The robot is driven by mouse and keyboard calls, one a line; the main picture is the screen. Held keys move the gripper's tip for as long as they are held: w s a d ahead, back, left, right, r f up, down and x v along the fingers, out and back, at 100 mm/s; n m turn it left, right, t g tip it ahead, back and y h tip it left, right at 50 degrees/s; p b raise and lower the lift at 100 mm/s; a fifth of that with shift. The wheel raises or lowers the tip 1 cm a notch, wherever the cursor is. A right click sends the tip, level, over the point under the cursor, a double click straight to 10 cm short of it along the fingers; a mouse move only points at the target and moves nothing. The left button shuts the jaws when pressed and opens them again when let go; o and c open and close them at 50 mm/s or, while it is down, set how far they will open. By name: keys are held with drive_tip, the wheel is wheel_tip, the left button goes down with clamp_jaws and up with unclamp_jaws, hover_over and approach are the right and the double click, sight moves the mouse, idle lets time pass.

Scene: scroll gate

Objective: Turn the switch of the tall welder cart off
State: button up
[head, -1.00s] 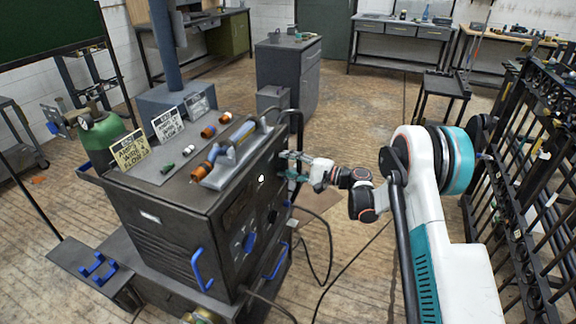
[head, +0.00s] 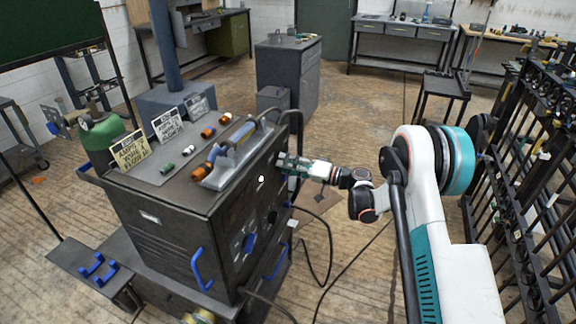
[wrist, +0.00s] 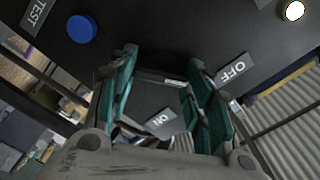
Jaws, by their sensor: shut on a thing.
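The tall welder cart (head: 165,235) is a dark box at the left of the head view. My gripper (head: 283,163) is at its right-hand front panel, near the upper far end. In the wrist view, my gripper (wrist: 162,75) has its two teal fingers apart, with the tips at the dark panel. It is shut on the switch, which is mostly hidden between and behind the fingers. An OFF label (wrist: 235,72) lies just right of the right finger. An ON label (wrist: 160,122) shows between the fingers, lower down.
A lit white lamp (wrist: 294,11) and a blue button (wrist: 82,28) beside a TEST label (wrist: 35,14) are on the panel. Blue handles (head: 200,270) stick out of the cart's front. Cables lie on the floor. A black rack (head: 530,190) stands right of my arm.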

drive_tip(key=shift+n, duration=0.6)
drive_tip(key=shift+f, duration=0.1)
drive_tip(key=o, duration=1.1)
drive_tip(key=v, duration=1.2)
